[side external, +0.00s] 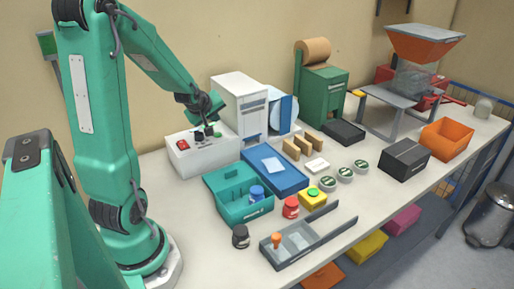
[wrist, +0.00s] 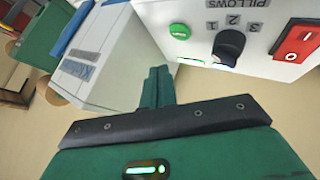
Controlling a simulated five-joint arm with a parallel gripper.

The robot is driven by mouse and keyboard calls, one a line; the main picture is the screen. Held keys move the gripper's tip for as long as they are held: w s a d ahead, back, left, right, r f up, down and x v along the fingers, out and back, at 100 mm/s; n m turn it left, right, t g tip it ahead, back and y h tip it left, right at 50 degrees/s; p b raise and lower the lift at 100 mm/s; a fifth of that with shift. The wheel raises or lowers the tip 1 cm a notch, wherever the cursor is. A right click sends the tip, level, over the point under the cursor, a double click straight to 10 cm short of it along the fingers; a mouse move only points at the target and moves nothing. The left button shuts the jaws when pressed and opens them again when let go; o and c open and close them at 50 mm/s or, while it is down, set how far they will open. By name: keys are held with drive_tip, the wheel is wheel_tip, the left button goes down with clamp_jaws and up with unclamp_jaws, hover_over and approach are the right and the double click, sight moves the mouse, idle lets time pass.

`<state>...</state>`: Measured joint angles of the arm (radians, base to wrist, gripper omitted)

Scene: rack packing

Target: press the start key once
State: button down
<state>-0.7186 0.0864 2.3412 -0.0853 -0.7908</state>
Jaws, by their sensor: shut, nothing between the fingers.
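The white control box (side external: 202,158) stands at the back left of the bench, below my gripper. In the wrist view its face (wrist: 262,66) shows upside down, with a round green key (wrist: 179,31), a black knob (wrist: 229,45) by the numbers 1 to 3 and a red rocker switch (wrist: 298,45). No start label is readable. My gripper (wrist: 158,70) is shut and empty. Its green fingertips appear just below the green key in the wrist view, apart from it in the picture. The side view shows the gripper (side external: 208,127) close over the box; contact cannot be told there.
A white machine (side external: 238,97) stands close behind the box and also shows in the wrist view (wrist: 100,62). A blue tray (side external: 290,180) and a teal open box (side external: 225,190) are at the right and front. A green roll dispenser (side external: 322,95) stands farther back.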

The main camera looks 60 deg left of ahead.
drive_tip(key=shift+r, duration=0.95)
drive_tip(key=d+r+m+h, duration=0.2)
drive_tip(key=d+r+m, duration=0.15)
drive_tip(key=d, duration=0.45)
drive_tip(key=d+r+m+h, duration=0.15)
drive_tip(key=d+m, duration=0.25)
drive_tip(key=d, duration=0.4)
drive_tip(key=s+d+r+m+g+h, duration=0.1)
drive_tip(key=s+d+r+m+h, duration=0.1)
drive_tip(key=s+d+m, duration=0.7)
drive_tip(key=s+d+r, duration=0.1)
drive_tip(key=s+d, duration=0.1)
drive_tip(key=d, duration=0.2)
drive_tip(key=shift+s+d+m, duration=0.2)
drive_tip(key=shift+m, duration=0.15)
